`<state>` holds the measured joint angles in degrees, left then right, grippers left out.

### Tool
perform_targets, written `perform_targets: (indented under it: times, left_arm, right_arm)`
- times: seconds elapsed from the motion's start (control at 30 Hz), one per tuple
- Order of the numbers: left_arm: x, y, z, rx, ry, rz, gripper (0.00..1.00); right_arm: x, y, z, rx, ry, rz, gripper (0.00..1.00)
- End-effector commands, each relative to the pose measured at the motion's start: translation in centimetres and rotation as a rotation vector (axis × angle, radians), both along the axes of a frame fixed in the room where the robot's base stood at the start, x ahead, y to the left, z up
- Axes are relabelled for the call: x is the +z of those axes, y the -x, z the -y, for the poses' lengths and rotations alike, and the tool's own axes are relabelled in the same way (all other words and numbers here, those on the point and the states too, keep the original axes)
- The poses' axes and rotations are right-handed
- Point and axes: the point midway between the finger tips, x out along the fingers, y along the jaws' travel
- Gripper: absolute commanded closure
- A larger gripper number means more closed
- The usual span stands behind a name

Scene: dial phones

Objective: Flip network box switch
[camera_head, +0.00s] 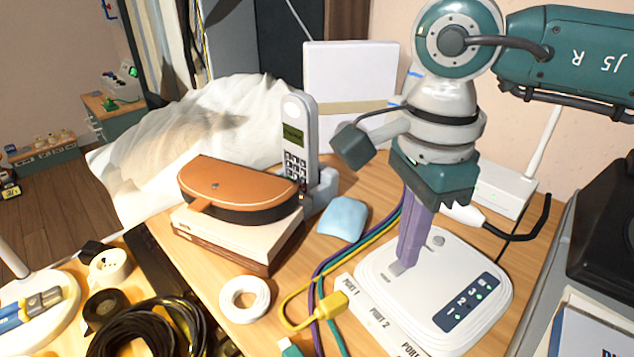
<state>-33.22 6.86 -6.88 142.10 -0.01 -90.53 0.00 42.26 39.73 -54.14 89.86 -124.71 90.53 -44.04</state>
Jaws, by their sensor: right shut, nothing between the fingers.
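The white network box (378,285) sits on the wooden desk at the lower right. It has a dark panel (466,303) with numbered lights, some of them green, and a front edge labelled with ports. My right gripper (403,262) comes down from above. Its purple fingers are shut with nothing between them, and their tips are at the left part of the box top. A small grey piece, perhaps the switch, shows at the fingertips; its position is hard to tell, and whether they touch is unclear. My left gripper is not in view.
Yellow, purple and green cables (322,275) run left of the box, a yellow plug (333,306) near its ports. A white router (505,187) stands behind.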

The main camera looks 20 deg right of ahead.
Motion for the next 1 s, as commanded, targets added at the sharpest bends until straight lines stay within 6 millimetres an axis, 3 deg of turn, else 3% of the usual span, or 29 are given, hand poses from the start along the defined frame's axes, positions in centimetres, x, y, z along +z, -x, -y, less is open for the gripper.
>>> perform_targets:
  times: [0.27, 1.0]
  left_arm:
    - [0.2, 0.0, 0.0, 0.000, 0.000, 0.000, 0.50]
    - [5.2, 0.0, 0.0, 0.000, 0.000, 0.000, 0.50]
  right_arm:
    - [0.3, 0.0, 0.0, 0.000, 0.000, 0.000, 1.00]
    - [6.7, 0.0, 0.0, 0.000, 0.000, 0.001, 1.00]
